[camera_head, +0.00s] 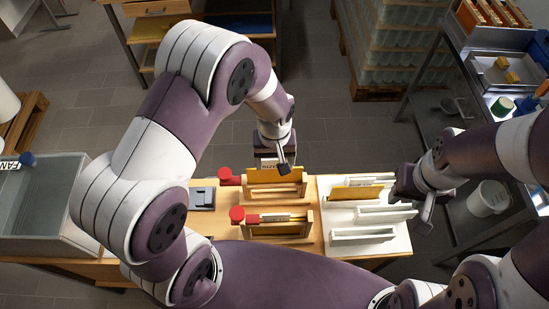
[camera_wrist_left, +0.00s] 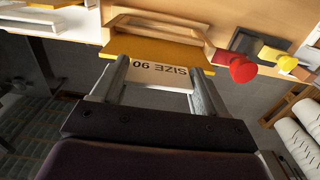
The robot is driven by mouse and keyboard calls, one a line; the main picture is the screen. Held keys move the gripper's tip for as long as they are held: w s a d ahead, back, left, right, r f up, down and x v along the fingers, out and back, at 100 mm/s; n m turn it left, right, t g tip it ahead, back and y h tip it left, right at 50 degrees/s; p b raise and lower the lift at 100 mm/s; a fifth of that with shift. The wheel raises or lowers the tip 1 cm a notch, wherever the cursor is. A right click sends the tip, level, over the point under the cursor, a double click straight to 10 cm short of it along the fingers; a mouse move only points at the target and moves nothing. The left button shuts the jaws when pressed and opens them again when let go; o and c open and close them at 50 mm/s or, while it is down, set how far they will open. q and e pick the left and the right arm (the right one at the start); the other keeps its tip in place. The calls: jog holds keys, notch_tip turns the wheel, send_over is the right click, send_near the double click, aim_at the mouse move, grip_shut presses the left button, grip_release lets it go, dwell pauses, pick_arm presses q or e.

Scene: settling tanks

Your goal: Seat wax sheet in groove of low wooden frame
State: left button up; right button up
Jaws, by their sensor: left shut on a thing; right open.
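A yellow wax sheet (camera_head: 272,175) is directly beside this piece, upright at the frame; in the left wrist view the sheet (camera_wrist_left: 165,52) spans between the frame's wooden ends (camera_wrist_left: 208,45). I cannot tell whether its lower edge is in the groove. A second low wooden frame (camera_head: 276,230) stands nearer, with a pale labelled strip across it. My right gripper (camera_head: 428,208) is open and empty beside the white board.
The white board (camera_head: 341,246) on the right of the bench carries white racks (camera_head: 363,236); the far one holds another yellow sheet (camera_head: 356,191). Red knobs (camera_head: 237,214) stick out left of the frames. A grey box (camera_head: 202,198) lies further left. A metal table (camera_head: 470,225) stands right.

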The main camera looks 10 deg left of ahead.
pick_arm(q)
jog(key=shift+f+b, duration=2.7)
jog(key=shift+f, duration=1.2)
jog(key=o, duration=1.4)
jog(key=shift+c, duration=0.2)
notch_tip(320, 180, up, 12)
jog(key=shift+r+b, duration=0.15)
jog(key=shift+b, duration=0.9)
jog(key=shift+r, duration=0.2)
jog(key=s+a+f+m+t+b, duration=0.1)
jog(key=s+a+f+m, duration=0.1)
jog(key=s+a, duration=0.5)
jog(key=shift+s+a+m, duration=0.2)
jog(key=shift+s+m, duration=0.45)
jog(key=shift+m, duration=0.05)
